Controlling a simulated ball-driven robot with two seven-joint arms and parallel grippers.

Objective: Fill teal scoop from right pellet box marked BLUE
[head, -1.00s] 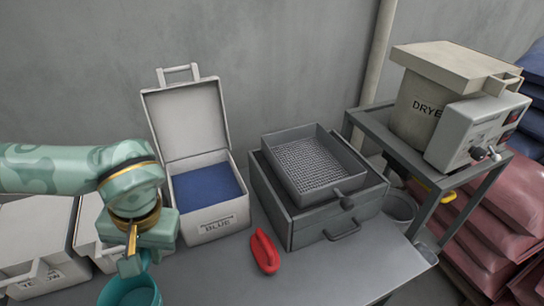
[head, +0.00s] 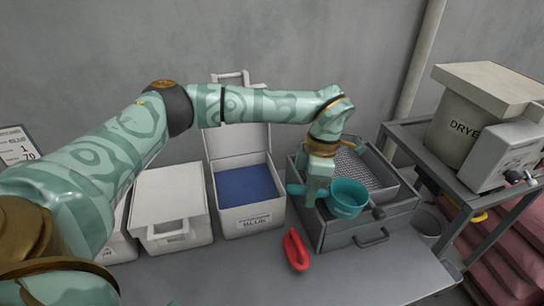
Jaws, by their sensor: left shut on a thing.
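The teal scoop (head: 347,199) is held up in the head view, its round cup roughly level and its mouth facing up. No pellets show in the part of its inside that I see. My left gripper (head: 317,194) is shut on the scoop's handle, in front of the grey sieve tray. The white pellet box marked BLUE (head: 250,224) stands open to the left of the scoop, its lid raised at the back. Blue pellets (head: 246,184) lie in it with a flat surface. My left arm passes in front of the raised lid. My right gripper is not in view.
The grey sieve tray (head: 386,201) sits on a drawer unit (head: 345,236) behind the scoop. A red scoop-like object (head: 296,250) lies on the bench in front. A closed white box (head: 170,205) stands left of the BLUE box. A dryer (head: 470,125) stands on the right.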

